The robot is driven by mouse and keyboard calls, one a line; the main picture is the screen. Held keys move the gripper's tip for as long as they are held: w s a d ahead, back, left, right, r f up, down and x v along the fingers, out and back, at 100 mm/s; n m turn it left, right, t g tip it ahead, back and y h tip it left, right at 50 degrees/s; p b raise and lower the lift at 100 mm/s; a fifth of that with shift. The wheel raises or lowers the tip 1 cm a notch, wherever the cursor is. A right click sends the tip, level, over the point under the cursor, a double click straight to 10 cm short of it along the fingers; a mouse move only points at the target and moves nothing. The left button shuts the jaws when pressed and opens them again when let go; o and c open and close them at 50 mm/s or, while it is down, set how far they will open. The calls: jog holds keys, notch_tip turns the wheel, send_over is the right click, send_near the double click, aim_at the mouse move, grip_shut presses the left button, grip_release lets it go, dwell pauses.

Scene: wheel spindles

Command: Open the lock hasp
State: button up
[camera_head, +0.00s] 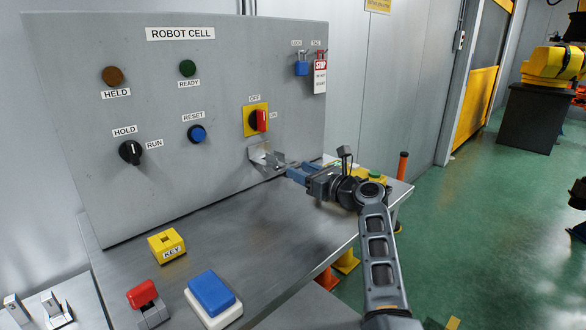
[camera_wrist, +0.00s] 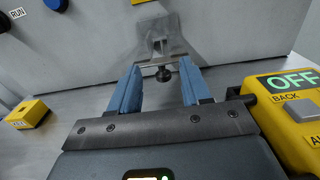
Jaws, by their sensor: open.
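The lock hasp (camera_head: 259,152) is a small grey metal piece on the upright panel, just below the red switch handle on its yellow plate. In the wrist view the hasp (camera_wrist: 163,50) shows as a metal bracket with a crossbar and a dark round knob (camera_wrist: 163,75). My gripper (camera_head: 284,168) reaches in from the right with its blue fingers toward the hasp. In the wrist view my gripper (camera_wrist: 160,68) is open, with one finger on each side of the knob. I see gaps beside the knob, and nothing is gripped.
The red switch handle (camera_head: 261,121) is above the hasp. A blue padlock (camera_head: 301,67) and a red-and-white tag (camera_head: 320,76) hang at upper right. A yellow box marked OFF (camera_wrist: 285,100) is close to my gripper's right. A yellow KEY block (camera_head: 166,245) stands on the metal bench (camera_head: 230,225).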

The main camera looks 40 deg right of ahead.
jog(key=shift+s, duration=1.4)
